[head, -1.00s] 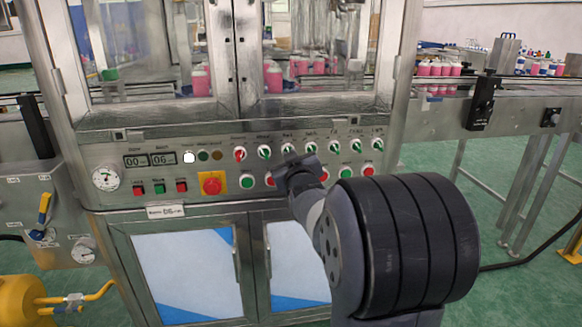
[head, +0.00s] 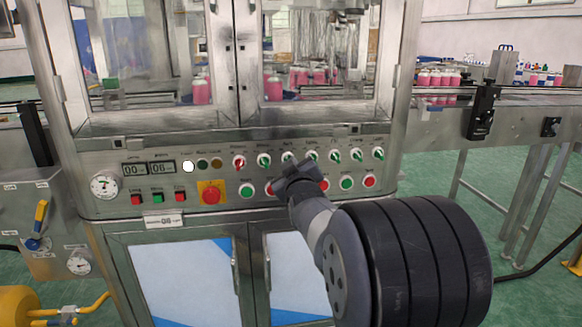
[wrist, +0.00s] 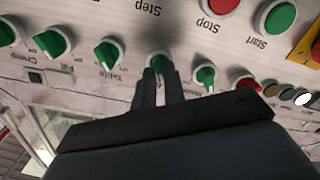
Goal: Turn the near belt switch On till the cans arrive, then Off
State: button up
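A row of switches runs along the machine's control panel (head: 220,175). The leftmost is red (head: 239,161); the others are green. My gripper (head: 287,172) is at the panel, by the third switch from the left (head: 288,157). In the wrist view, which shows the panel upside down, my two narrow fingers (wrist: 160,72) are slightly apart, one on each side of that switch's green knob (wrist: 157,61). Whether they touch it is unclear, and its label is hidden. The neighbouring switch (wrist: 105,53) reads Table. Pink cans (head: 301,77) stand inside the glazed cabinet.
More pink cans (head: 438,78) stand on the conveyor (head: 430,100) at right. Start (wrist: 276,17) and Stop (wrist: 218,5) buttons lie close to my gripper. A red emergency button (head: 211,192) sits on a yellow plate further left.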

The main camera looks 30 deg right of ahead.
jog(key=o, duration=0.4)
jog(key=shift+s, duration=0.1)
jog(key=p+v, duration=0.1)
jog(key=v, duration=0.9)
jog(key=shift+s+a, duration=0.1)
jog(key=shift+s, duration=0.2)
jog(key=b+x, duration=0.1)
jog(key=x, duration=1)
jog(key=shift+s, duration=0.1)
